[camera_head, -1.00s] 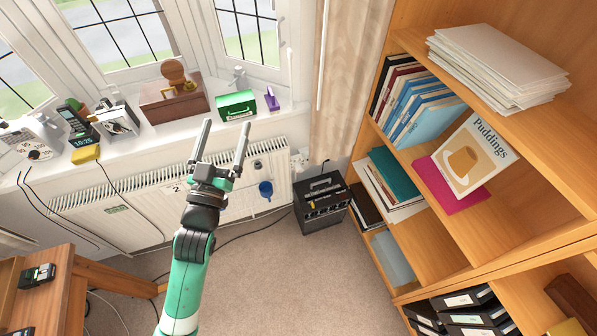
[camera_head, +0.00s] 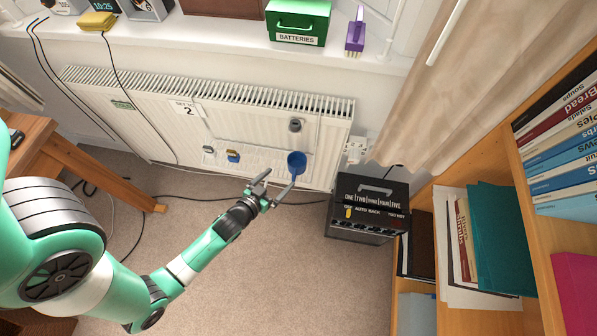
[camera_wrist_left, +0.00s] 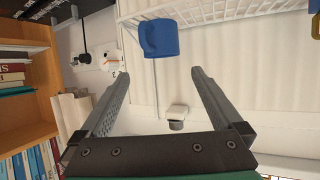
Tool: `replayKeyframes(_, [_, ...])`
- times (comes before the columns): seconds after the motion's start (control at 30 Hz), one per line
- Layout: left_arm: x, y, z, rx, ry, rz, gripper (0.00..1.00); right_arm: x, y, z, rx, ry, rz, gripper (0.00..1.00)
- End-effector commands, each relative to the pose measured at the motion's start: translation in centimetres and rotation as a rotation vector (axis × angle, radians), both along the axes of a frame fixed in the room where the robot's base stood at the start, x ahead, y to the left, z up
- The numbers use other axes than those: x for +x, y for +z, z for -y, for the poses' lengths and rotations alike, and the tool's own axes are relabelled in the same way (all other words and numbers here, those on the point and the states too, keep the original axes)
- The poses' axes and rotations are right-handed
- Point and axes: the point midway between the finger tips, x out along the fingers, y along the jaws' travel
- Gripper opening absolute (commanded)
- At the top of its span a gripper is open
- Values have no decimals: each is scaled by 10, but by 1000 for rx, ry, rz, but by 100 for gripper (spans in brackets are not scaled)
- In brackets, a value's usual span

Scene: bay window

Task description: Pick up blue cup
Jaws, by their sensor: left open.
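The blue cup (camera_head: 297,163) is at the lower right of the white radiator (camera_head: 250,120), by a white wire rack. In the left wrist view the blue cup (camera_wrist_left: 158,38) shows ahead of the fingertips and roughly in line with the gap between them. My left gripper (camera_head: 281,177) is open and just below the cup in the head view. Its two fingers also show spread apart in the left wrist view (camera_wrist_left: 155,82), with nothing between them. Whether a finger touches the cup is not clear. My right gripper is not in view.
A black amplifier-like box (camera_head: 368,208) stands on the carpet right of the cup. A bookcase (camera_head: 470,190) stands at the right.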

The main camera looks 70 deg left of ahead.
Motion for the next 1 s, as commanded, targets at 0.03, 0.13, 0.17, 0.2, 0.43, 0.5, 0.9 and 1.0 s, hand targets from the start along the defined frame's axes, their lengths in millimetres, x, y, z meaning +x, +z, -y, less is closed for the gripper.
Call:
replayKeyframes(0.03, [1, 2, -1, 1, 0, 2, 100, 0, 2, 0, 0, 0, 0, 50])
replayKeyframes(0.13, [8, 0, -5, 1, 0, 4, 100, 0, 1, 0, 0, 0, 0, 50])
replayKeyframes(0.17, [11, -2, -7, 1, 0, 4, 100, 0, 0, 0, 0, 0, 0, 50])
replayKeyframes(0.2, [18, -5, -11, 2, 0, 5, 100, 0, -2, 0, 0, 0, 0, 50])
replayKeyframes(0.43, [48, -22, -30, 2, -1, 4, 100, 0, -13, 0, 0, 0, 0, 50])
replayKeyframes(0.5, [51, -23, -32, 1, -1, 3, 100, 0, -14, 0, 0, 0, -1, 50])
replayKeyframes(0.9, [83, -45, -57, 3, -1, 4, 100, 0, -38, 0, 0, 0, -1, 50])
replayKeyframes(1.0, [89, -46, -60, 1, -1, 3, 100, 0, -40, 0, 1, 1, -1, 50])
